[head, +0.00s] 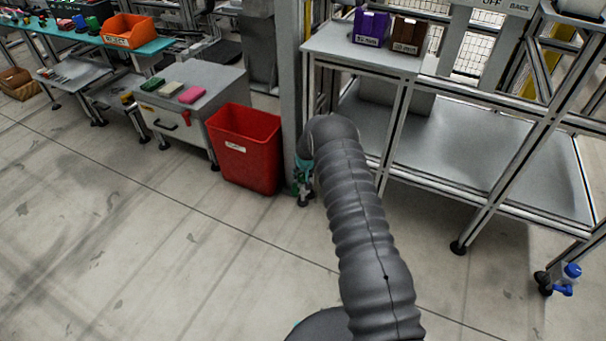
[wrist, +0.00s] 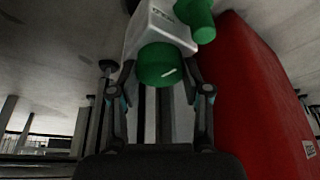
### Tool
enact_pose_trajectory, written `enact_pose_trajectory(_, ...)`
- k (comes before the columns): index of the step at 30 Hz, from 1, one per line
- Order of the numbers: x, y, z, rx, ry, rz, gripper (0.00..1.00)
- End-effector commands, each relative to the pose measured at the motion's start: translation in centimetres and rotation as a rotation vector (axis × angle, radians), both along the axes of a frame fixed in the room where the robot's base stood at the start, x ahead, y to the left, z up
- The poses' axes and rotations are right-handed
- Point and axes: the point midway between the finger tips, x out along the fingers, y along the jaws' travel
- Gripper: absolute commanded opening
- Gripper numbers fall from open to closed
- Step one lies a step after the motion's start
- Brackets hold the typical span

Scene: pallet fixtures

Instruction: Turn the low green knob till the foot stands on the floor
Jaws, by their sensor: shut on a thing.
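The low green knob (wrist: 160,64) is a short round cylinder with a pale mark, on a white block (wrist: 158,28). It sits between my gripper's fingers in the wrist view. My gripper (wrist: 160,78) is shut on this knob. A second green cylinder (wrist: 200,22) sticks out of the block beside it. In the head view my arm hides most of this spot; a little green (head: 297,189) shows by the grey post. A dark foot (head: 303,202) shows low there; I cannot tell whether it touches the floor.
The red bin (head: 243,150) stands close left of the post; in the wrist view its wall (wrist: 255,100) is just right of my gripper. The grey bench (head: 455,150) stands to the right. A blue-knobbed foot (head: 570,272) is at far right. The floor (head: 130,250) in front is clear.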

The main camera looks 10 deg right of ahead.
Motion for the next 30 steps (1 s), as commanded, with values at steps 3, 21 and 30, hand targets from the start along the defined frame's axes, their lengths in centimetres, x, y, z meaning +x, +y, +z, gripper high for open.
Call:
enact_pose_trajectory(3, 0.02, 0.05, -0.21, 0.000, 0.001, -0.025, 0.13)
enact_pose_trajectory(21, 0.17, 0.27, -0.67, 0.002, -0.001, -0.321, 0.13)
enact_pose_trajectory(30, 0.16, 0.26, -0.09, 0.001, -0.002, -0.409, 0.13)
